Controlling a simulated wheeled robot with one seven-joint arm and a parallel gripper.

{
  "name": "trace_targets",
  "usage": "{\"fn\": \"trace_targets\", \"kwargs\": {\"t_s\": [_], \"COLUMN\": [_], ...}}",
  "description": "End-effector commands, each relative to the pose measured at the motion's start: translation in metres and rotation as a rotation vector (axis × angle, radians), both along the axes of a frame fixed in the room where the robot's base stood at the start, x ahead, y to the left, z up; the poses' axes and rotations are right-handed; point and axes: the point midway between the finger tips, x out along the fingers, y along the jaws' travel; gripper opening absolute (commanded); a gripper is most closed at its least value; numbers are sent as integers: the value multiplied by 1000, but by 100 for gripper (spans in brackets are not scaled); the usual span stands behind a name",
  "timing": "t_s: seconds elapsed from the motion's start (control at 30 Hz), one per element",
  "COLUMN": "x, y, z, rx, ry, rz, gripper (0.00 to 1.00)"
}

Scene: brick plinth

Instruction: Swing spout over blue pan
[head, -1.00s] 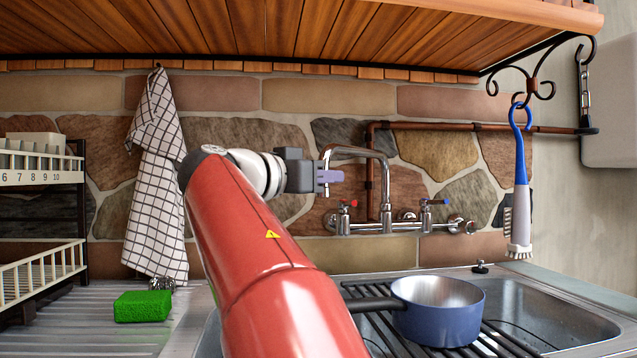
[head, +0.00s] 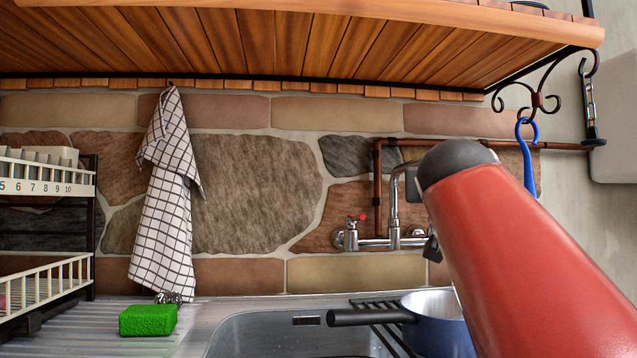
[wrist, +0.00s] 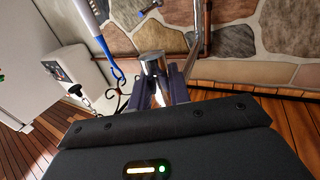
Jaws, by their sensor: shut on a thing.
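The chrome spout pipe (head: 395,208) rises from the wall tap (head: 365,240). Its top bends right behind my red arm, so its tip is hidden in the head view. In the wrist view the spout's end (wrist: 152,64) sits between the fingers of my gripper (wrist: 166,88), which is shut on it. The riser pipe (wrist: 197,45) shows beside it. I cannot tell whether the tip is over the pan.
A blue brush (head: 527,165) hangs from a scrolled bracket (head: 540,100) at right. A wooden shelf (head: 300,42) spans overhead. A green sponge (head: 148,320), a checked towel (head: 165,210) and a dish rack (head: 45,270) are at left. The sink's left part is clear.

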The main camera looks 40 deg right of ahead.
Motion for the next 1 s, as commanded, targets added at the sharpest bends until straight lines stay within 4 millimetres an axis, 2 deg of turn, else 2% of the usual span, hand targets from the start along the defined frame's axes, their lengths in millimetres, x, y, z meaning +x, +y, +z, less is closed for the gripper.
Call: {"fn": "trace_targets", "kwargs": {"t_s": [0.2,0.67,0.7,0.8,1.0], "x": [-9,-10,-10,-10,-9], "y": [-12,-15,-15,-15,-15], "z": [1,0,0,0,0], "rx": [1,1,1,1,1], "ry": [-1,1,1,1,1], "rz": [-2,-3,-3,-2,-2], "gripper": [0,0,24,37,39]}}
